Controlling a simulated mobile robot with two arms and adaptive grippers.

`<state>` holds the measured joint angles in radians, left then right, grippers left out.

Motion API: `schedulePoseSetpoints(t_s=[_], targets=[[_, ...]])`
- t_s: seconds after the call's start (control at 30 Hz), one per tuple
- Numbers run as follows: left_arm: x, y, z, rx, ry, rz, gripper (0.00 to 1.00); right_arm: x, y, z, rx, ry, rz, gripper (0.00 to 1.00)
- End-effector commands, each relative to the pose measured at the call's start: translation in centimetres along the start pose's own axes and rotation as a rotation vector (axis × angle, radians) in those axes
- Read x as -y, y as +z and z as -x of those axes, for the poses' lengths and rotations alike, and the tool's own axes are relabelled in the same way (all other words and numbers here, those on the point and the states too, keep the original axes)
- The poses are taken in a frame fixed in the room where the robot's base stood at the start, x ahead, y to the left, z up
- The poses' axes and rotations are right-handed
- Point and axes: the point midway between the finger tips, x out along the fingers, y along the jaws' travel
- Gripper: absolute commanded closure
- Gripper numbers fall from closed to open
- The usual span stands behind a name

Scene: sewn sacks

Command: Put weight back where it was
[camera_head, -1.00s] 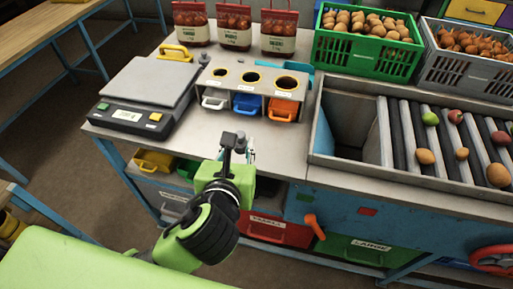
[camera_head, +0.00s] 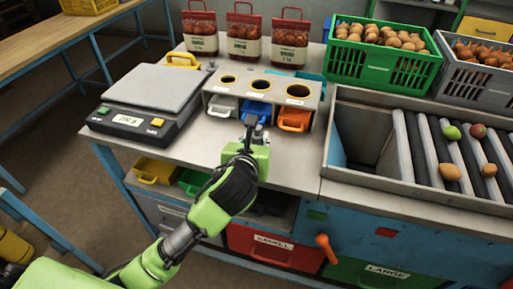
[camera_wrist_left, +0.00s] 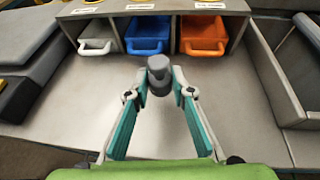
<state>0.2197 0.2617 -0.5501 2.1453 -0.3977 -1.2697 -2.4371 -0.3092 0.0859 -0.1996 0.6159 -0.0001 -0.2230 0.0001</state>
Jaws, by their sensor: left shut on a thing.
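The weight (camera_wrist_left: 159,75) is a small dark grey cylinder with a knob on top. In the left wrist view it is upright between the two fingertips of my left gripper (camera_wrist_left: 159,92), which is shut on it. In the head view my left gripper (camera_head: 251,128) is over the steel bench, just in front of the sizing box with three round holes (camera_head: 264,86). It is close to the blue tray (camera_head: 257,108). The weight is mostly hidden by the gripper there. I cannot tell whether it touches the bench. My right gripper is not in view.
The scale (camera_head: 150,97) stands on the left, its plate empty. A white tray (camera_head: 222,107) and an orange tray (camera_head: 293,120) flank the blue one. Sacks (camera_head: 244,36) and a green crate (camera_head: 382,60) are behind. The roller sorter (camera_head: 440,150) is on the right.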

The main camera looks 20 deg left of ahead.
Motion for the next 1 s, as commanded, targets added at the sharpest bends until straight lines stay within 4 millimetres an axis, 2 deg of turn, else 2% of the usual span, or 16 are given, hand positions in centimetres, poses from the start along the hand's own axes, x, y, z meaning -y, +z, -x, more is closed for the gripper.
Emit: schedulePoseSetpoints(t_s=[0.1, 0.2, 0.3, 0.7, 0.73, 0.77, 0.8, 1.0], targets=[[-0.1, -0.8, -1.3, -0.002, 0.003, 0.000, 1.00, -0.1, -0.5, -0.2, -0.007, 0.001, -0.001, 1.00], [0.0, -2.4, -1.8, -0.006, 0.000, 0.002, 1.00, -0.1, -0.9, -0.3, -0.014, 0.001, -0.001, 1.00], [-0.1, -3.2, -2.2, -0.001, 0.001, 0.001, 1.00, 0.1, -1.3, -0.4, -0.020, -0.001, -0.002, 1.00], [-0.1, -3.6, -2.4, 0.001, 0.001, -0.002, 1.00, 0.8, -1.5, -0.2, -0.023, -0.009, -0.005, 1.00], [0.0, -3.7, -2.4, -0.001, 0.000, -0.002, 0.73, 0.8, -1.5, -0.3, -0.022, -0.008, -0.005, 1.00], [0.0, -3.7, -2.4, -0.001, 0.000, -0.001, 0.65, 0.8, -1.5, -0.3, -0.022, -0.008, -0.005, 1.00], [0.0, -3.7, -2.4, -0.001, 0.000, -0.001, 0.61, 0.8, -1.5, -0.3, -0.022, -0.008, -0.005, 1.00], [0.0, -3.7, -2.4, -0.001, 0.001, -0.001, 0.61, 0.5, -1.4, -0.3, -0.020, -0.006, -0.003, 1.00]])
